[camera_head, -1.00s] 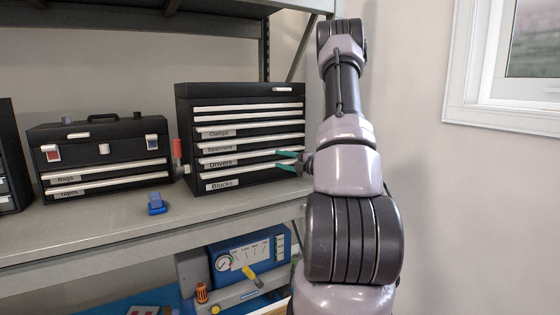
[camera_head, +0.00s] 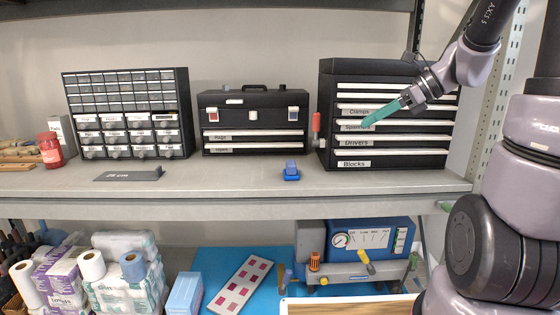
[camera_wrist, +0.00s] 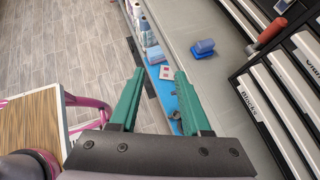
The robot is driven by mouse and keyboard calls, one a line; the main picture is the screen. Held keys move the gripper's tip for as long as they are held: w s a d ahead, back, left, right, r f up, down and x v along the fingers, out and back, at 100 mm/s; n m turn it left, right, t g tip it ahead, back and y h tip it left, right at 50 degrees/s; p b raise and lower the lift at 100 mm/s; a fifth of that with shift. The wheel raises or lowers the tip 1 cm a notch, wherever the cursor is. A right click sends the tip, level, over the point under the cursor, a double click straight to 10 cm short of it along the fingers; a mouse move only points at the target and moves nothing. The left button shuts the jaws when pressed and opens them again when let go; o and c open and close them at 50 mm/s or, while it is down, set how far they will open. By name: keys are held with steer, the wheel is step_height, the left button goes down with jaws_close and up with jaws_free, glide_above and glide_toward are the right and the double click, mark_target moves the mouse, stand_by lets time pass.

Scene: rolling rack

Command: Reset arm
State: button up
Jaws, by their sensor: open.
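My gripper (camera_head: 368,121) has two teal fingers and is in front of the black drawer chest (camera_head: 328,135) at the right of the shelf. Its fingers point left and slightly down across the labelled drawer fronts. In the wrist view my gripper (camera_wrist: 159,76) shows its fingers spread apart with nothing between them. The chest's drawers look shut in the head view. Its drawer fronts also show at the right of the wrist view (camera_wrist: 268,110). My arm comes in from the right edge.
On the shelf (camera_head: 230,190) stand a black toolbox (camera_head: 253,122), a small-parts cabinet (camera_head: 128,110), a blue object (camera_head: 291,172) and a red jar (camera_head: 50,150). A blue gauge unit (camera_head: 365,240) is on the level below. A wooden top (camera_wrist: 30,130) with a pink frame shows left in the wrist view.

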steer(key=s+d+r+n+t+h, duration=0.1)
steer(key=s+n+h, duration=0.3)
steer(key=n, duration=0.5)
steer(key=s+r+n+t+h, duration=0.2)
steer(key=s+r+n+h, duration=0.2)
steer(key=s+n, duration=0.5)
steer(key=shift+s+d+r, duration=0.25)
steer(key=shift+s+d, duration=0.05)
steer(key=shift+d, duration=0.1)
